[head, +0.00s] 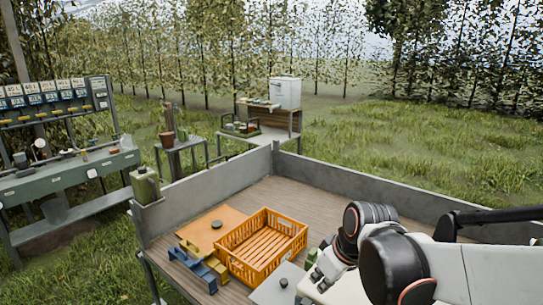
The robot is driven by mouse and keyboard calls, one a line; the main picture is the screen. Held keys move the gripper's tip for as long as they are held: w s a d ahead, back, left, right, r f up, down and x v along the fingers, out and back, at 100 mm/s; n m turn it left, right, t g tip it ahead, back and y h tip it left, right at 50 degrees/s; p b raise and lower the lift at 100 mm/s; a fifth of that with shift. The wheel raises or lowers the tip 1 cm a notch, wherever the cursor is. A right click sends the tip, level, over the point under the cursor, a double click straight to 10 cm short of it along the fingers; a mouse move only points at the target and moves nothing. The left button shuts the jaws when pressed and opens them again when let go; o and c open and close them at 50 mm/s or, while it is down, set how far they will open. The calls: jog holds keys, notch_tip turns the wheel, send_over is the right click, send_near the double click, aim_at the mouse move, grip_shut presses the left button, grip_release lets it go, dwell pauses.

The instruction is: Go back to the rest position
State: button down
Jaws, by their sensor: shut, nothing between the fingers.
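My arm (395,268) comes in from the right edge, folded, its dark round joints over the right part of the wooden deck. My gripper (318,275) is at the arm's left end, small and partly hidden by the joints. It looks shut and empty, just right of a grey plate with a dark knob. An orange crate (243,262) stands on the deck left of my gripper, apart from it. The crate looks empty.
Low grey walls (335,180) edge the deck (310,205). An orange board (205,232) and blue and yellow pieces (200,262) lie left of the crate. A green can (145,186) stands at the left wall. Benches and grass lie beyond. The deck behind the crate is clear.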

jog(key=s+d+m+t+h+b, duration=0.2)
jog(key=s+d+m+b, duration=0.3)
jog(key=s, duration=0.8)
jog(key=d+m+t, duration=0.1)
jog(key=d+m, duration=0.1)
jog(key=d, duration=0.1)
jog(key=shift+s+f+b, duration=0.2)
jog(key=shift+b, duration=0.1)
jog(key=shift+d, duration=0.1)
